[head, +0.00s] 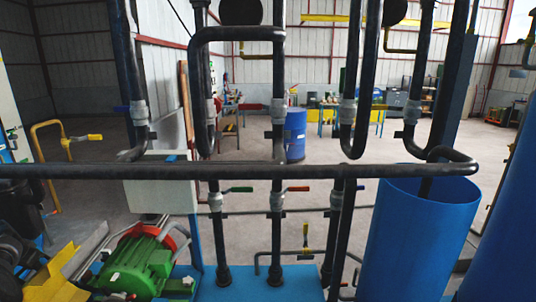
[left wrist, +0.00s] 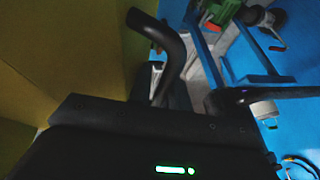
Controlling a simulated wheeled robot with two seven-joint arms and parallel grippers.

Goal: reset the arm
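My left arm's dark parts show at the lower left edge of the head view, beside a yellow angled part (head: 62,276). My left gripper (left wrist: 165,125) fills the bottom of the left wrist view as a dark body with a small green light. My right gripper is not in view.
A long black horizontal pipe (head: 300,171) crosses the head view, with vertical pipes and coloured valve handles. A green motor (head: 138,265) stands on a blue base at the lower left. A blue open cylinder (head: 410,245) stands at the right. Open floor lies behind the pipes.

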